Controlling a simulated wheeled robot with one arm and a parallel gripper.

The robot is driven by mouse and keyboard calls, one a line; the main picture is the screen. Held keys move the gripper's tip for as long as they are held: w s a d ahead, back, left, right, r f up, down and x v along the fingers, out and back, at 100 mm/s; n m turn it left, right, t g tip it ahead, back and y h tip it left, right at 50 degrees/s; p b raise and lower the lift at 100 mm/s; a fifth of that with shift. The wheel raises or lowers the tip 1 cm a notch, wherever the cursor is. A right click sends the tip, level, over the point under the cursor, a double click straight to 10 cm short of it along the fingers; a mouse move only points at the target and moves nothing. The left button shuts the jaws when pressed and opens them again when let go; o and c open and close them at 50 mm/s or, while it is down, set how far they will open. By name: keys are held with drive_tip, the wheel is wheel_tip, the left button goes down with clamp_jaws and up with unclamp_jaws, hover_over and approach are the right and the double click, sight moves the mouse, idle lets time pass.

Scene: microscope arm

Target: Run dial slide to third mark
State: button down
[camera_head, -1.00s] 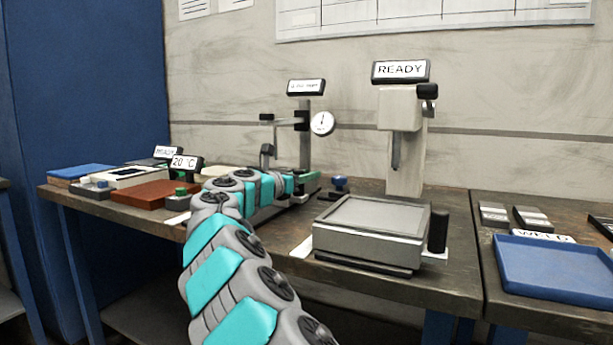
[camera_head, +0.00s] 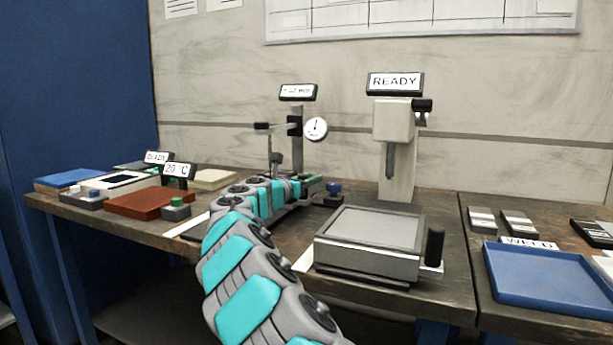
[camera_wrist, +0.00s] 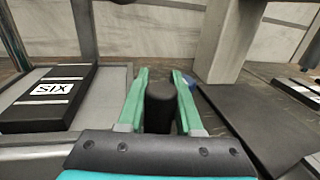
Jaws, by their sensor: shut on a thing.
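The dial stand (camera_head: 298,150) stands on the bench with a round white dial (camera_head: 315,128) on its right side. Its small sign (camera_head: 298,92) is too blurred to read. A low slide with a slim grey upright (camera_head: 276,160) sits at its foot, partly behind my arm. My gripper (camera_head: 312,184) is at the right end of this slide, with its green fingers just showing. In the wrist view, my gripper (camera_wrist: 160,88) is shut on an upright black cylindrical knob (camera_wrist: 160,108). The slide's marks cannot be made out.
A grey platform (camera_head: 368,240) with a black handle stands at the right, before a READY press (camera_head: 396,140). A blue tray (camera_head: 555,278) is at far right; a brown block (camera_head: 150,202) is at left.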

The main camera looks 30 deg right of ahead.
drive_tip(key=c, duration=0.6)
unclamp_jaws()
drive_tip(key=shift+w+d, duration=0.1)
drive_tip(key=shift+b+v, duration=0.3)
drive_tip(key=shift+v, duration=3.6)
